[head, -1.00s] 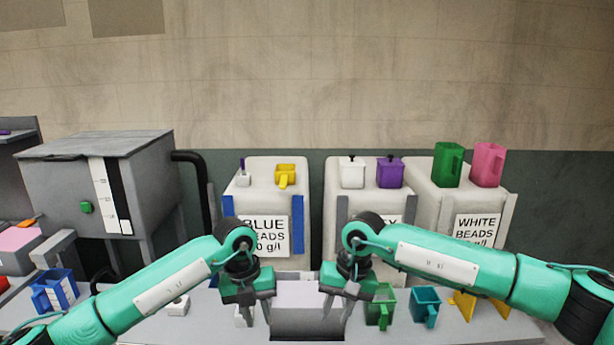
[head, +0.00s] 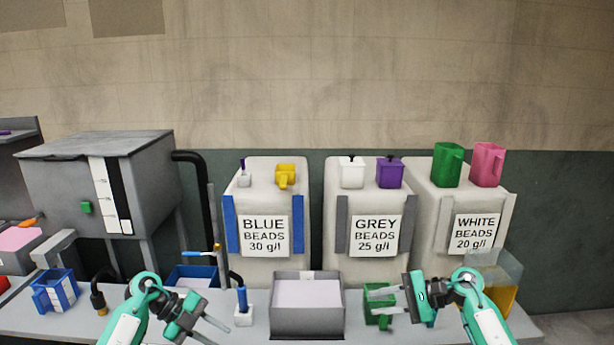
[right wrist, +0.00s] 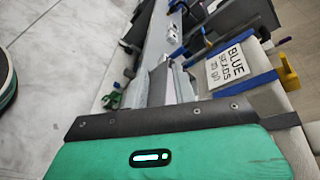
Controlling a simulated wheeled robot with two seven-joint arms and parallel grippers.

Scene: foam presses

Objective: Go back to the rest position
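My left gripper (head: 221,336) is low in the head view, left of the grey tray. Its two fingers are spread and point down to the right, with nothing between them. My right gripper (head: 367,297) is right of the tray. Its fingers point left and stand apart, in front of a green jug (head: 378,310) from this angle; I see nothing held. In the right wrist view, the green gripper body (right wrist: 170,155) and its dark plate fill the bottom; the fingertips are hard to make out.
A grey tray (head: 307,330) stands on the bench between my grippers. Behind are bead containers labelled BLUE (head: 264,235), GREY (head: 376,235) and WHITE (head: 476,233). Small jugs stand on top of them. A blue jug (head: 55,291) and a grey press (head: 100,185) are at left.

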